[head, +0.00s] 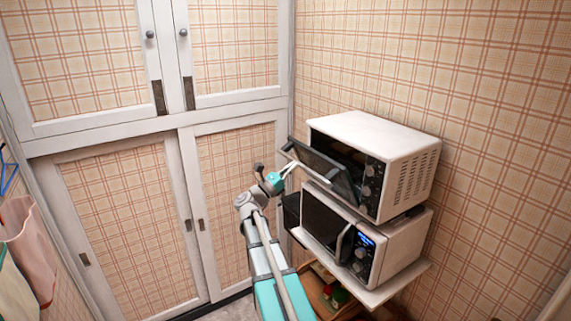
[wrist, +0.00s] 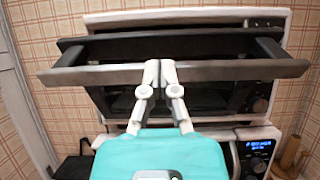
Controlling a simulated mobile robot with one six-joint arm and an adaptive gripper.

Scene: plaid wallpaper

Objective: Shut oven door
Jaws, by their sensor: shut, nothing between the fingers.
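The upper white oven (head: 405,145) stands on top of another appliance, and its dark door (head: 322,168) hangs open, tilted outward and down. In the wrist view the door's long dark handle bar (wrist: 235,70) runs across the picture, with the oven's white casing (wrist: 190,18) behind it. My gripper (head: 293,167) is at the outer side of the open door. In the wrist view its two pale fingers (wrist: 160,68) are shut together and overlap the middle of the handle bar. I cannot tell whether they touch it. Part of the oven's inside is hidden by the door.
A lower white microwave (head: 400,249) with a blue display and a vertical handle sits below on a white shelf (head: 395,288). Tall plaid-panelled cabinet doors (head: 130,215) stand to the left. A plaid wall is behind and right of the ovens. Cloths (head: 28,245) hang at the far left.

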